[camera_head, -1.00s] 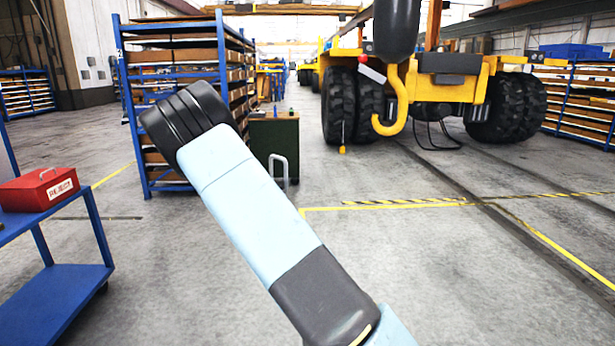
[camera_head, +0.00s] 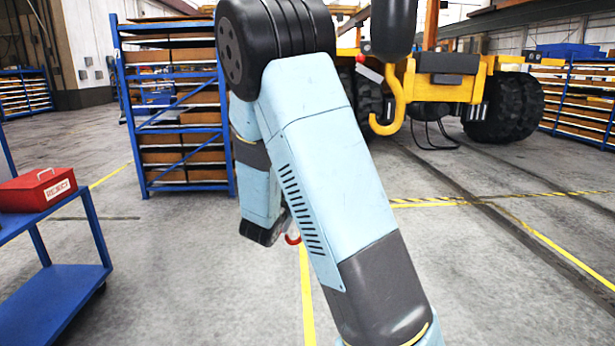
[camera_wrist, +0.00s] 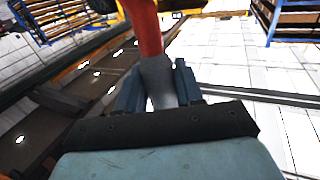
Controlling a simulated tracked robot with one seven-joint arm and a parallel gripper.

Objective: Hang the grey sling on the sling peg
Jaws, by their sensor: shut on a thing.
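My gripper (camera_wrist: 156,78) is shut on a red-and-grey piece (camera_wrist: 147,28) in the wrist view. Its grey part sits between the two fingers and its red part runs on beyond them. I cannot tell whether this is the grey sling. In the head view my gripper (camera_head: 268,234) hangs low behind my own arm, mostly hidden, and a small red curve (camera_head: 293,239) shows beside it. I cannot make out a separate grey sling or the sling peg in either view.
A blue rack (camera_head: 180,130) stands behind my arm at left. A blue cart (camera_head: 50,300) carries a red reject box (camera_head: 38,188) at far left. A yellow hook (camera_head: 392,100) hangs before the yellow vehicle (camera_head: 440,92). The floor at right is clear.

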